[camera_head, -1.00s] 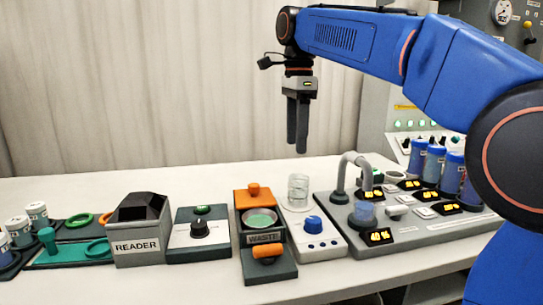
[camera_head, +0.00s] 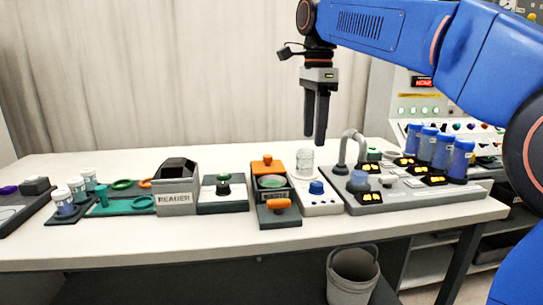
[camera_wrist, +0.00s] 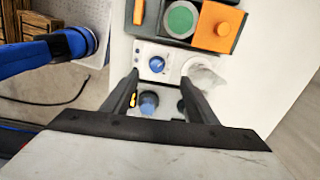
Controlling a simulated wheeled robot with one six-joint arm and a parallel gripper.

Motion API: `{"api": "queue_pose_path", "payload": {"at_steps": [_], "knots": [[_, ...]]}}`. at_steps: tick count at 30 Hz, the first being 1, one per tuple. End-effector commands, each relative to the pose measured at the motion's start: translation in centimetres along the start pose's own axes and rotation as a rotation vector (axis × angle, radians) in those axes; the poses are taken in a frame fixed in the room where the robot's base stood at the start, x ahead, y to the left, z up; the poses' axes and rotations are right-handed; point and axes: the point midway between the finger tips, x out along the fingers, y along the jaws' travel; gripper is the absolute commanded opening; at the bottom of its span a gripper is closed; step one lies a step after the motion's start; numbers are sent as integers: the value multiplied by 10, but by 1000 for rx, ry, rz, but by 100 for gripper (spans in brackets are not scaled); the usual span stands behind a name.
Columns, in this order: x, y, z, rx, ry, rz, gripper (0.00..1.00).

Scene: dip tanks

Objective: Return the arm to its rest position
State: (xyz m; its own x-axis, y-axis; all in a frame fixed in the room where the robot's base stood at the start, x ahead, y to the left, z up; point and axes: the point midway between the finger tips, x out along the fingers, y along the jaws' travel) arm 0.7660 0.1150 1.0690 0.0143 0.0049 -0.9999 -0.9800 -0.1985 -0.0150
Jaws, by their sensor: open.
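My gripper (camera_head: 315,140) hangs from my blue arm, pointing down above the white bench, near the clear glass beaker and the grey bent spout. Its fingers are apart and nothing is between them. In the wrist view my gripper (camera_wrist: 158,95) shows its two dark fingers spread, with a blue vessel (camera_wrist: 148,104) on the bench visible beyond them. The glass beaker (camera_head: 305,163) stands on a white unit with a blue knob (camera_head: 316,187).
The white bench (camera_head: 130,240) holds a READER box (camera_head: 177,198), an orange-handled waste unit (camera_head: 278,205), a spout station (camera_head: 410,200) and several blue-capped cylinders (camera_head: 440,150). White jars (camera_head: 77,188) stand at left. A grey bucket (camera_head: 352,275) is below the bench. Air above the bench is free at left.

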Motion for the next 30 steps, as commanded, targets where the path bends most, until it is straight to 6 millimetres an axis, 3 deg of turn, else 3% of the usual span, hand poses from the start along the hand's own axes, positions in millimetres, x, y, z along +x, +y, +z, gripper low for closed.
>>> {"api": "queue_pose_path", "payload": {"at_steps": [11,17,23,30], "knots": [[15,31,-24,-140,-1,-43,53],[34,60,-44,-271,5,-81,53],[71,109,-72,-479,32,-140,53],[128,172,-98,-743,93,-204,53]]}}
